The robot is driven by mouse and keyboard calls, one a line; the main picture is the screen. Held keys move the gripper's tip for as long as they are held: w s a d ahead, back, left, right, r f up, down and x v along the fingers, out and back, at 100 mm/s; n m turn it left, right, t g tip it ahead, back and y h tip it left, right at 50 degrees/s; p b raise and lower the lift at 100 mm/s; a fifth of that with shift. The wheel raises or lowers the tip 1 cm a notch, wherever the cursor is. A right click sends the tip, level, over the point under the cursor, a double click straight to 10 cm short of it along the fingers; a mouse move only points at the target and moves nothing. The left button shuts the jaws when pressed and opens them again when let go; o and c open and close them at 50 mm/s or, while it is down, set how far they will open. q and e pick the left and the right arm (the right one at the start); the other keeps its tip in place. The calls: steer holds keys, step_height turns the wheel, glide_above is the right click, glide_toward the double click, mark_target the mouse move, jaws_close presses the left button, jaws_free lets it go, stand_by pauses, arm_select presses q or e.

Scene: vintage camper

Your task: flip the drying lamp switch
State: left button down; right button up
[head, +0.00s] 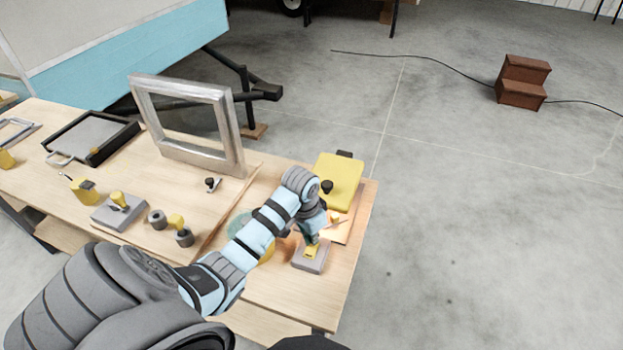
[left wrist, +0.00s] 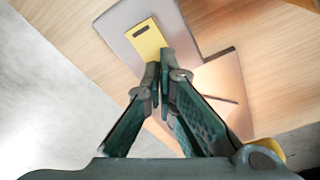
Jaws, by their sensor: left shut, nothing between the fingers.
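A grey switch box (head: 308,264) with a yellow plate (head: 311,252) sits near the right front end of the wooden workbench. In the left wrist view the yellow plate (left wrist: 147,40) has a dark slot and lies on the grey box (left wrist: 122,20). My left gripper (head: 313,238) is shut and empty, pointing down at the box. In the left wrist view its fingertips (left wrist: 167,72) are at the plate's near end; I cannot tell whether they touch it. A yellow unit (head: 340,180), possibly the lamp, stands behind, with an orange glow near it. My right gripper is not in view.
The workbench (head: 270,285) also holds a silver window frame (head: 240,140), a black-rimmed tray (head: 95,142), a grey block with a yellow knob (head: 112,214) and small grey cylinders (head: 157,219). Concrete floor lies open to the right, with a brown step stool (head: 523,82).

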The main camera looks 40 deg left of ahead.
arm_select(q)
steer(key=shift+f, duration=0.5)
step_height(320, 180, up, 3)
steer(key=shift+f+p, duration=0.15)
steer(key=shift+p, duration=0.85)
steer(key=shift+r, duration=2.2)
steer(key=shift+d+f, duration=0.1)
